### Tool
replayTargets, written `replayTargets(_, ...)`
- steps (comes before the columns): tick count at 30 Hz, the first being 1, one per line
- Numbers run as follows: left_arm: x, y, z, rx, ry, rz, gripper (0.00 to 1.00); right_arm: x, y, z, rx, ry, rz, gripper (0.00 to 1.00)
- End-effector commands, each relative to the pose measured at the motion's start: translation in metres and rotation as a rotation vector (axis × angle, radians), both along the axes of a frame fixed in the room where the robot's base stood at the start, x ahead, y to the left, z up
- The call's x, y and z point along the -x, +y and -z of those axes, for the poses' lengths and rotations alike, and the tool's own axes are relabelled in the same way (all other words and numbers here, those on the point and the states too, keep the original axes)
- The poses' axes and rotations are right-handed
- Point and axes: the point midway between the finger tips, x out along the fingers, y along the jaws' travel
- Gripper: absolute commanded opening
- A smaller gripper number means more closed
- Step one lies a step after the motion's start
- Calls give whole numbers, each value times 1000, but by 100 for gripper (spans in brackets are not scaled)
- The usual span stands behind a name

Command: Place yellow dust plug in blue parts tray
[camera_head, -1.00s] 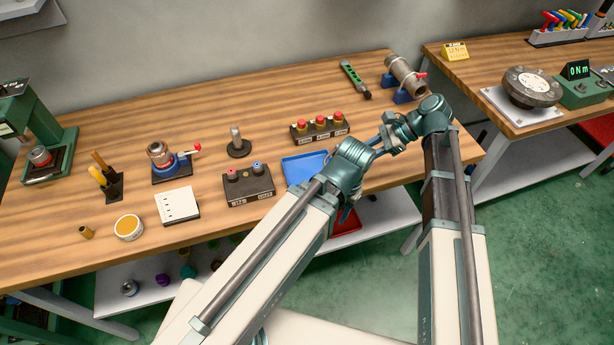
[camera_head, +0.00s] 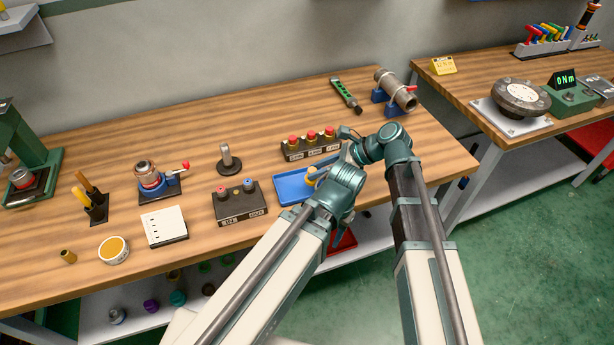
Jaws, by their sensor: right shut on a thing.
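The blue parts tray (camera_head: 290,188) lies near the front edge of the bench, partly covered by my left arm. A small yellow piece, which looks like the yellow dust plug (camera_head: 311,175), shows over the tray's right part. My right gripper (camera_head: 321,173) reaches in from the right, shut on this plug; its fingers are mostly hidden behind my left wrist. I cannot tell whether the plug touches the tray floor. My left gripper (camera_head: 345,218) hangs by the bench's front edge, mostly hidden by its own wrist, so its jaws cannot be made out.
A block with red-topped plugs (camera_head: 311,145) stands right behind the tray. A dark two-button box (camera_head: 239,202) sits just left of it. A pipe in a blue vise (camera_head: 396,90) and a green level (camera_head: 346,94) lie farther back. The bench's middle back is clear.

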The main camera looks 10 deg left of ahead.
Motion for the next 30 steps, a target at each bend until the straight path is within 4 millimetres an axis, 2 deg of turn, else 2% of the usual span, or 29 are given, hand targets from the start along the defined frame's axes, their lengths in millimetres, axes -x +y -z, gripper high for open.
replayTargets(3,0,0,2,0,0,0,50,-4,15,2,0,-1,-2,0)
replayTargets(12,0,0,2,0,0,0,50,-5,22,2,1,0,0,0)
replayTargets(16,0,0,4,0,0,0,50,-8,35,4,0,-1,-2,0)
replayTargets(23,0,0,38,0,0,0,50,-7,33,38,0,-1,-1,0)
replayTargets(30,0,0,38,0,0,0,50,-7,33,38,0,-1,-1,0)
